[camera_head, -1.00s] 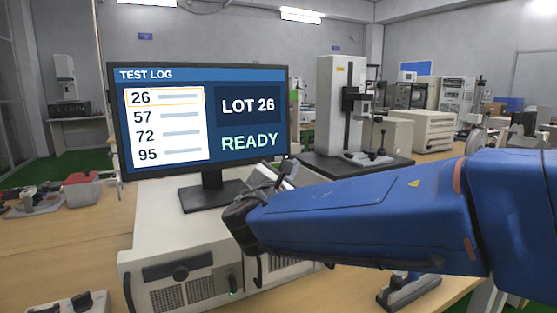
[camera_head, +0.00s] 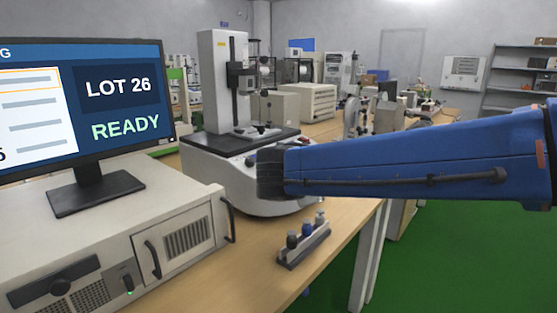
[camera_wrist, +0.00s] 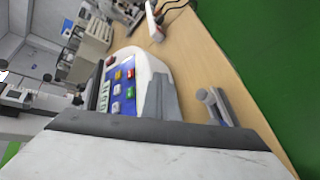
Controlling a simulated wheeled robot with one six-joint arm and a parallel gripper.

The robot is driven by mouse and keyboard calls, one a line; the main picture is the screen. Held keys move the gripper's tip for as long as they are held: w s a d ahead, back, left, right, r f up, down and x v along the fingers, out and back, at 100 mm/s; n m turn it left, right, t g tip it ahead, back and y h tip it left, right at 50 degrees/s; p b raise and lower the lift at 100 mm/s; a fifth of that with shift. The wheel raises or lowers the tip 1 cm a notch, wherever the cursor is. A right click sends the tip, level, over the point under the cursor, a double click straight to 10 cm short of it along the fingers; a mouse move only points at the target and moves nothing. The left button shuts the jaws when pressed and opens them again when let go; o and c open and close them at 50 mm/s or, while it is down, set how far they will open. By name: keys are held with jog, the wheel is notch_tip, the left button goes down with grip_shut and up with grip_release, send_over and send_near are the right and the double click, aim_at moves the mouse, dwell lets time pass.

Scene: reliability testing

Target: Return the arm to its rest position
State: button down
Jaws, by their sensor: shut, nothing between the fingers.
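My arm (camera_head: 400,155) is blue and reaches in from the right edge of the head view, nearly level. My gripper (camera_head: 270,172) is the dark end of it, seen small and partly hidden by the arm. It is shut and holds nothing. In the picture it lies in front of a white test machine (camera_head: 240,196) with a dark top; I cannot tell the gap between them. The wrist view looks tilted across the bench, with the machine's coloured keys (camera_wrist: 124,84) in the middle. A pale surface with a dark edge fills the bottom there; I cannot tell what it is.
A small rack (camera_head: 305,246) with three capped items sits near the bench's (camera_head: 250,258) right edge, below the arm. Green floor (camera_head: 450,250) lies open at the right.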

jog(key=s+d+f+m+g, duration=0.35)
jog(key=s+d, duration=0.25)
jog(key=d, duration=0.2)
jog(key=s+d+f+m+g, duration=0.2)
jog(key=s+d+f+m, duration=0.25)
jog(key=d, duration=0.45)
jog(key=s+d+f+m+g+y, duration=0.1)
jog(key=s+f+m+y, duration=0.1)
jog(key=s+f+m, duration=0.3)
jog(key=s+d+f+m+y, duration=0.1)
jog(key=s+f+m+y, duration=0.2)
jog(key=s, duration=1)
jog(key=shift+s+d+f+m+g, duration=0.15)
jog(key=shift+f+m+g, duration=0.2)
jog(key=shift+f+m, duration=1)
jog(key=shift+r, duration=0.15)
